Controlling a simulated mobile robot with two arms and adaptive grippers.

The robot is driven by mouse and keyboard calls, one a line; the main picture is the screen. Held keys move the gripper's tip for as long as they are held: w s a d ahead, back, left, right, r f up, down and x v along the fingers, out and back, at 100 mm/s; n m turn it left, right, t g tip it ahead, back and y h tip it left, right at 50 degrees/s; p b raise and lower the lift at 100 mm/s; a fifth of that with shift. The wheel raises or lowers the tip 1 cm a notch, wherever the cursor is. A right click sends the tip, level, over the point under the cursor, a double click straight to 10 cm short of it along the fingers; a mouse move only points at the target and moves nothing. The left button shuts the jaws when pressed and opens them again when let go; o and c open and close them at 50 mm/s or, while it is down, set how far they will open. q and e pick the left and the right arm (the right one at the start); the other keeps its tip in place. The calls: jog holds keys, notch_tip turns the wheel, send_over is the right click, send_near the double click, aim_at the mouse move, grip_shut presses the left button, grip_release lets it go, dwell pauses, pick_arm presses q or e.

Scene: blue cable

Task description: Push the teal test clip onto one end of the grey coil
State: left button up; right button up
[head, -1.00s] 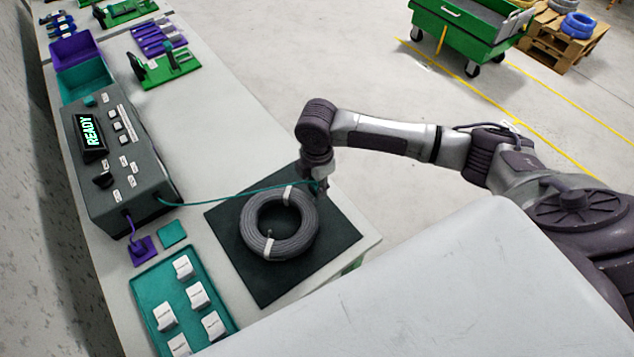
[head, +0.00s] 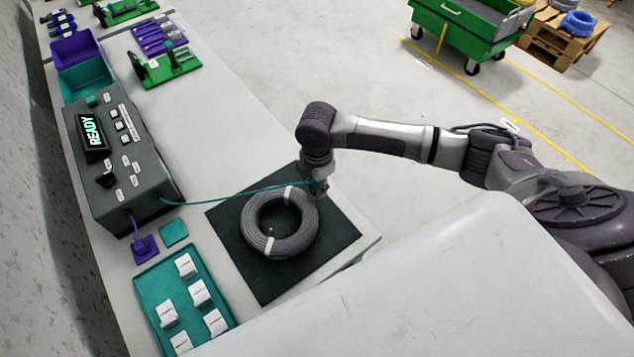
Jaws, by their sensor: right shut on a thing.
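The grey coil (head: 263,243), bound with white bands, lies flat on a black mat (head: 270,284) on the bench. My right gripper (head: 319,187) is at the coil's upper right edge, pointing down. It is shut on the teal test clip (head: 317,184), of which only a small teal part shows. A teal lead (head: 240,191) runs from the clip to the grey tester box (head: 120,165), whose display reads READY. Whether the clip touches a coil end is too small to tell. My left gripper is not in view.
A teal tray (head: 150,289) with several white blocks stands left of the mat. A teal pad (head: 174,232) and a purple holder (head: 145,250) sit beside the tester. Purple and teal bins (head: 85,78) and a green fixture (head: 170,69) stand farther back. The bench middle is clear.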

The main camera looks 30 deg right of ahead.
jog(key=shift+f+p, duration=0.7)
jog(key=shift+p, duration=0.35)
dwell(1.4)
jog(key=shift+f, duration=0.2)
dwell(0.5)
jog(key=shift+s+f+p, duration=0.15)
jog(key=shift+p, duration=0.15)
dwell(1.2)
jog(key=o, duration=1)
jog(key=shift+o, duration=0.2)
notch_tip(320, 180, up, 7)
jog(key=p, duration=0.7)
jog(key=shift+p, duration=0.35)
